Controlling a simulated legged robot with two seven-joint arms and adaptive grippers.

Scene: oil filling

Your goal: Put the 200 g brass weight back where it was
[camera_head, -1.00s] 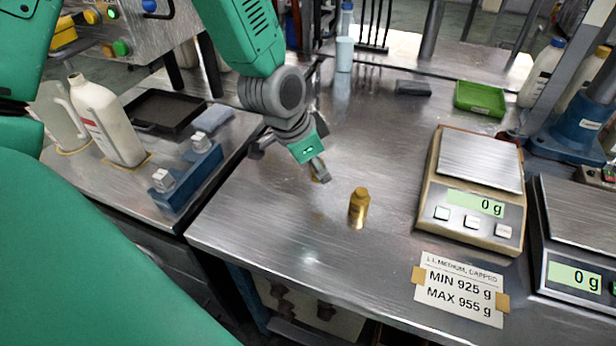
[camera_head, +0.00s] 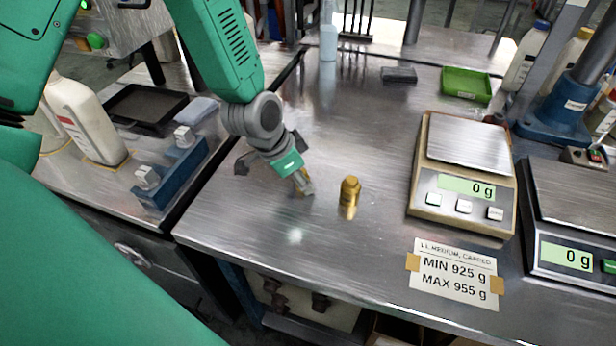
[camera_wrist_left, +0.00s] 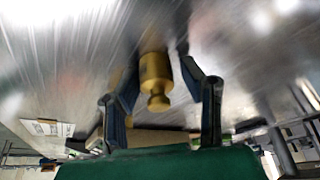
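The brass weight (camera_head: 349,192) stands upright on the bare steel bench, left of the beige scale. No mark on it is readable. My left gripper (camera_head: 290,176) is low over the bench just left of the weight, open and empty in the head view. In the left wrist view the brass weight (camera_wrist_left: 156,76) shows between the two spread fingers of my left gripper (camera_wrist_left: 160,62), with a gap on each side. I see no contact. My right gripper is in neither view.
The beige scale (camera_head: 421,180) and a dark scale (camera_head: 545,225) both read 0 g. A MIN/MAX card (camera_head: 452,275) lies in front. A green tray (camera_head: 466,84) and dark block (camera_head: 398,75) are behind. A blue holder (camera_head: 172,172) stands left, across the bench gap.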

